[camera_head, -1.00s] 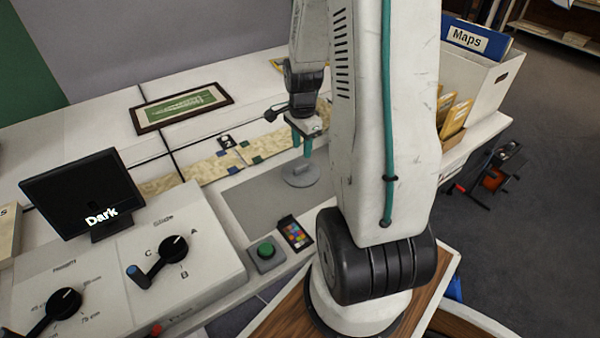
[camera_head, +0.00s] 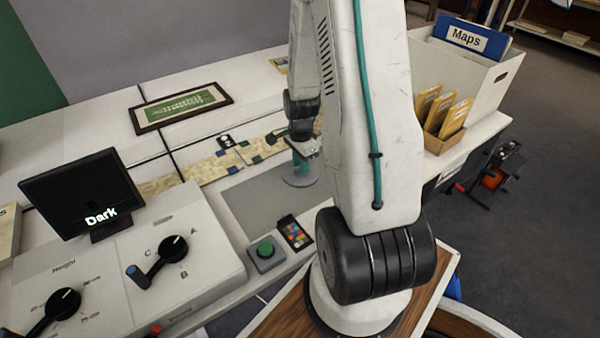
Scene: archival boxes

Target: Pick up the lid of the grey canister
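A round, flat grey disc (camera_head: 297,182), which looks like the lid, lies on the grey mat (camera_head: 252,203) on the white counter. I cannot make out a canister body beneath or beside it. My gripper (camera_head: 301,168) has teal fingers and points down over the middle of the disc, very close to it. The fingers overlap in this view, so I cannot tell whether they are apart or touch a knob. My own arm hides the area right of the disc.
A control panel (camera_head: 118,262) and a screen (camera_head: 82,193) are at left. A framed picture (camera_head: 181,107) lies behind. A Maps box (camera_head: 497,88) and yellow envelopes (camera_head: 440,112) are at right.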

